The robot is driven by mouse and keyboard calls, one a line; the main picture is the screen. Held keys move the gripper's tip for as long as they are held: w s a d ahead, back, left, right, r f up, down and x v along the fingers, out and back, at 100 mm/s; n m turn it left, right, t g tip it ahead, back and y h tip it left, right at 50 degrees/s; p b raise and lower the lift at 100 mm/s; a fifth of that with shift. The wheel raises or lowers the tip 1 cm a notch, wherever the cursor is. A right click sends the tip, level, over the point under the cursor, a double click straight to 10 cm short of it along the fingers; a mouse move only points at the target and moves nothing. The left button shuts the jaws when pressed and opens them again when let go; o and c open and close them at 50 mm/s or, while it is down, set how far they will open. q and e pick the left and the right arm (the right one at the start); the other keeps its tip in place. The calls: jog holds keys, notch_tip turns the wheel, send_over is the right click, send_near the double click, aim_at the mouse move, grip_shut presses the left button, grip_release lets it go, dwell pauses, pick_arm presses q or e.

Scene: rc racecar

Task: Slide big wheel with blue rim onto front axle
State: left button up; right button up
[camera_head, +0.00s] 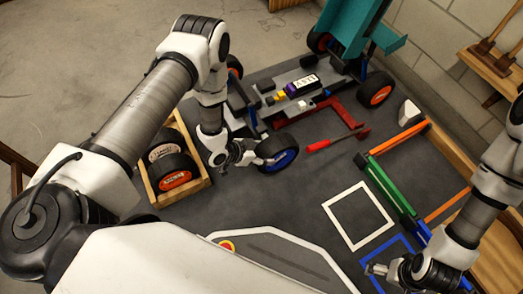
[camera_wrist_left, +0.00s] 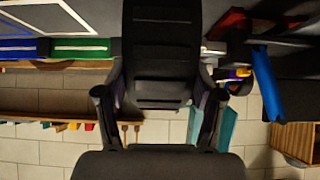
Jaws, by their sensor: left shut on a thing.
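My left gripper (camera_head: 254,153) is shut on the big wheel with the blue rim (camera_head: 279,157). The wheel stands upright, its blue face toward the head camera. In the left wrist view my left gripper (camera_wrist_left: 160,98) has its two fingers on either side of the black tyre (camera_wrist_left: 160,45). The car chassis (camera_head: 293,88) lies just behind the wheel. The front axle is not clearly visible; the wheel and my left arm cover that corner, and I cannot tell whether they touch. My right gripper (camera_head: 376,269) is over the blue square outline; its finger opening is unclear.
A wooden box (camera_head: 204,183) holds wheels, one with an orange rim. A red-handled screwdriver (camera_head: 320,145) lies right of the held wheel. A white square outline (camera_head: 358,215) is empty. The teal body (camera_head: 352,30) stands at the back. Coloured rails and a wooden tray are at right.

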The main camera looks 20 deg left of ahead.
pick_arm(q)
jog(key=shift+p, duration=0.45)
dwell(1.2)
jog(key=shift+w+a, duration=0.35)
dwell(0.4)
jog(key=o, duration=1.6)
jog(key=shift+s, duration=0.1)
jog(key=v, duration=1.2)
